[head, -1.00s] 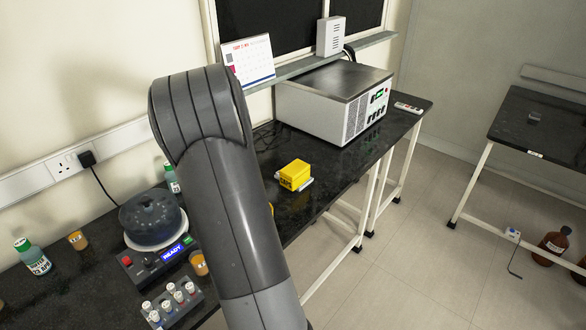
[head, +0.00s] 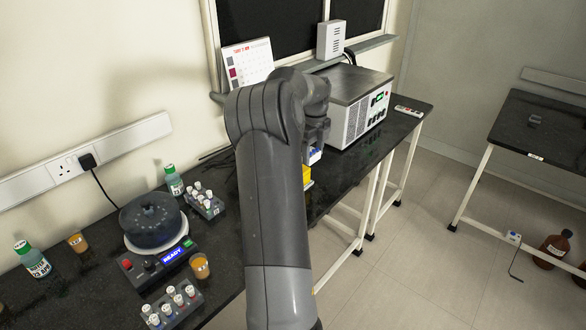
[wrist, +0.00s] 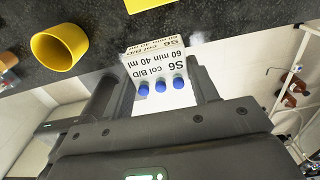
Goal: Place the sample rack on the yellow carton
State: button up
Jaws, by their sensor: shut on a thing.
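My gripper (wrist: 152,92) is shut on a white block, the sample rack (wrist: 155,62), which bears printed "S6 col B/D 60 min 40 ml" text and blue caps. In the head view, the rack (head: 314,154) shows as a small white and blue patch below my gripper (head: 316,138), near the bench's front edge. The yellow carton (head: 307,178) is mostly hidden behind my arm, with only a yellow strip showing just below the rack. I cannot tell the gap between them.
A yellow cup (wrist: 60,48) stands on the dark bench in the wrist view. Two vial racks (head: 170,305) (head: 204,203), a round device (head: 153,222), an amber cup (head: 200,267) and bottles occupy the left. A large metal instrument (head: 345,105) stands behind my gripper.

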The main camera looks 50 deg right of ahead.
jog(key=w+f, duration=0.1)
jog(key=w, duration=0.1)
jog(key=w+a+f, duration=0.1)
jog(key=w+f, duration=0.2)
jog(key=w, duration=0.2)
jog(key=shift+a+f, duration=0.2)
jog(key=shift+a, duration=0.15)
jog(key=shift+w+f, duration=0.1)
jog(key=shift+f, duration=1.95)
jog(key=shift+f, duration=0.2)
jog(key=o, duration=1)
jog(key=shift+r, duration=0.1)
notch_tip(320, 180, up, 12)
jog(key=shift+r, duration=0.2)
